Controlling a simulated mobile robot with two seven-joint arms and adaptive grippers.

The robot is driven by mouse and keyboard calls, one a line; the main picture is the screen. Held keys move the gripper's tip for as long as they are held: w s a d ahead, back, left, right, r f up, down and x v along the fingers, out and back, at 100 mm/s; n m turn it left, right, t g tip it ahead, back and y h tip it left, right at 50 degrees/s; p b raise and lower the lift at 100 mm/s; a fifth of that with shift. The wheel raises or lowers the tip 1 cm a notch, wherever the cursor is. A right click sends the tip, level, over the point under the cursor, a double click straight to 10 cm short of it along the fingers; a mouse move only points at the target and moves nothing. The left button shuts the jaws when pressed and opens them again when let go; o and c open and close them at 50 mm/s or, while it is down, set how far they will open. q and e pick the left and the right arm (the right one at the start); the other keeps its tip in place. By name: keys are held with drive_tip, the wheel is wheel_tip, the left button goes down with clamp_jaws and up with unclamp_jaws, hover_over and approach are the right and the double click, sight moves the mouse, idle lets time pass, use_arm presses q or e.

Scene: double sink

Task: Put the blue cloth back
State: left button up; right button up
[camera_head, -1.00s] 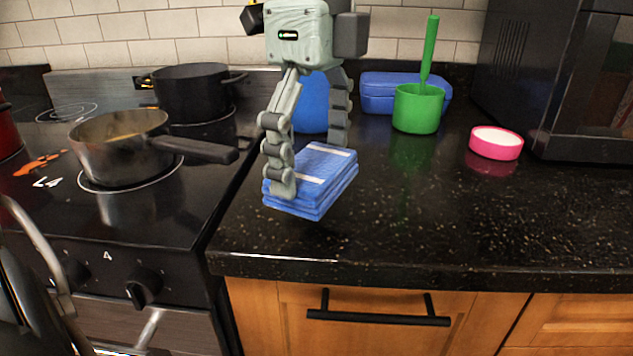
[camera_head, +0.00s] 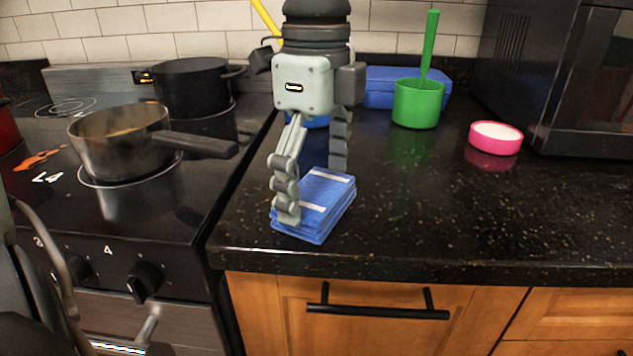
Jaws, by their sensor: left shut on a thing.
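The blue cloth (camera_head: 325,200) is a folded stack with white stripes, over the black counter near its front edge, right of the stove. My left gripper (camera_head: 313,190) comes down from above and is shut on the cloth. One finger is at the cloth's near left side; the other is at its far side, its tip partly hidden by the cloth. The cloth is low over the counter; I cannot tell if its underside touches it. My right gripper is not in view.
A steel saucepan (camera_head: 120,150) and a black pot (camera_head: 190,88) stand on the stove at left. Behind the gripper are a blue object (camera_head: 318,121), a blue box (camera_head: 385,88) and a green cup (camera_head: 417,105). A pink dish (camera_head: 495,139) stands at right. The counter right of the cloth is clear.

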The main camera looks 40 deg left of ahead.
sight(316, 191)
use_arm(q)
drive_tip(key=o, duration=0.7)
wheel_tip(316, 191, up, 12)
drive_tip(key=shift+r+p, duration=0.15)
drive_tip(key=shift+p, duration=0.15)
drive_tip(key=shift+s, duration=0.1)
idle(0.4)
